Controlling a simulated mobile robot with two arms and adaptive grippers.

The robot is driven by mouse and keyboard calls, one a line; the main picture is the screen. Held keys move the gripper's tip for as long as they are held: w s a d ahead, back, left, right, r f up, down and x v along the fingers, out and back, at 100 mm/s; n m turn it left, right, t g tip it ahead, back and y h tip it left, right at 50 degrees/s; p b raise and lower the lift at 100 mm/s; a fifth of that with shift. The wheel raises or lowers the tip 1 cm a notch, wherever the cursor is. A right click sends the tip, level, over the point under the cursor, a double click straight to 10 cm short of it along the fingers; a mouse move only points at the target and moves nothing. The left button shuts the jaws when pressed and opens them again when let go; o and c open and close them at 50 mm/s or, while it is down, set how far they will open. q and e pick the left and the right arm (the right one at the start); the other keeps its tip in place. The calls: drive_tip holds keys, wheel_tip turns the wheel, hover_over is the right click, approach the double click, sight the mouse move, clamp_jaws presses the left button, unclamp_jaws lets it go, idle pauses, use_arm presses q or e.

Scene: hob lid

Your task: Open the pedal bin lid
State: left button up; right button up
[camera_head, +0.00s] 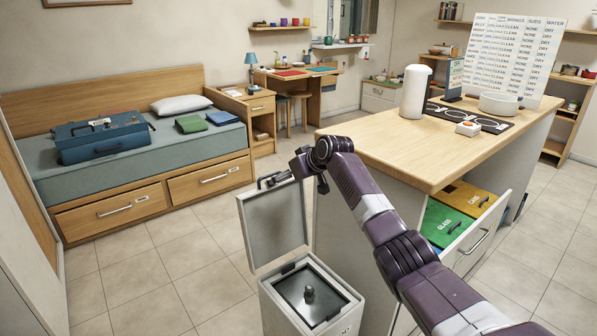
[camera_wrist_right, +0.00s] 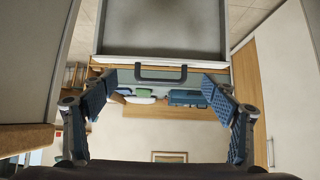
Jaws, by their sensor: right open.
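The pedal bin (camera_head: 312,290) is a pale box on the floor beside the counter. Its grey lid (camera_head: 275,226) stands raised, nearly upright, at the bin's far side. My right gripper (camera_head: 291,180) is at the lid's upper edge. In the right wrist view my right gripper (camera_wrist_right: 158,88) is open, its blue-padded fingers apart on either side of a dark handle (camera_wrist_right: 160,79) at the lid's edge. I cannot tell whether anything touches. My left gripper is not in view.
The wooden-topped counter (camera_head: 430,150) stands close on the right, with an open drawer (camera_head: 470,240) holding green and yellow lids. A bed (camera_head: 200,150) with a blue case (camera_head: 101,138) is at the left. The tiled floor (camera_head: 165,260) left of the bin is clear.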

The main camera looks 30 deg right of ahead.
drive_tip(key=v, duration=0.8)
idle(0.4)
